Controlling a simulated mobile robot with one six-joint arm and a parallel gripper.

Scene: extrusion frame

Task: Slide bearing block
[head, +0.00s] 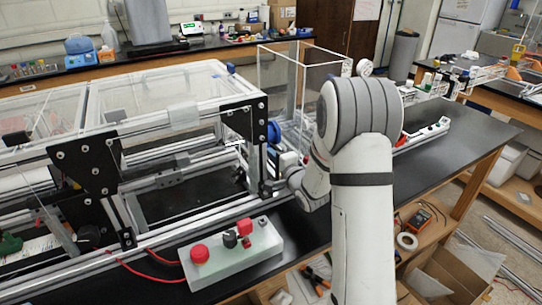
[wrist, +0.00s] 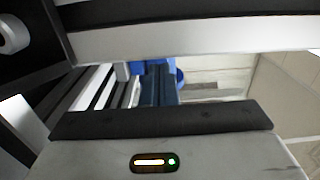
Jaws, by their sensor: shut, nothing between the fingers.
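A grey block (head: 173,178), which looks like the bearing block, sits on a silver rail inside the extrusion frame (head: 160,130), left of my arm in the head view. I cannot tell it apart in the wrist view. My gripper is at the frame's right end in the head view, mostly hidden by my own arm and the black corner plate (head: 254,150). In the wrist view its two dark fingers (wrist: 160,78) lie side by side, shut and empty. Blue parts show behind them. I cannot tell whether the fingers touch anything.
A grey control box (head: 232,252) with a red button and red knob stands in front of the frame. Red cables lie to its left. A clear upright enclosure (head: 290,85) stands behind. The dark bench top (head: 455,150) has bare room at the right. Silver extrusions cross the wrist view closely.

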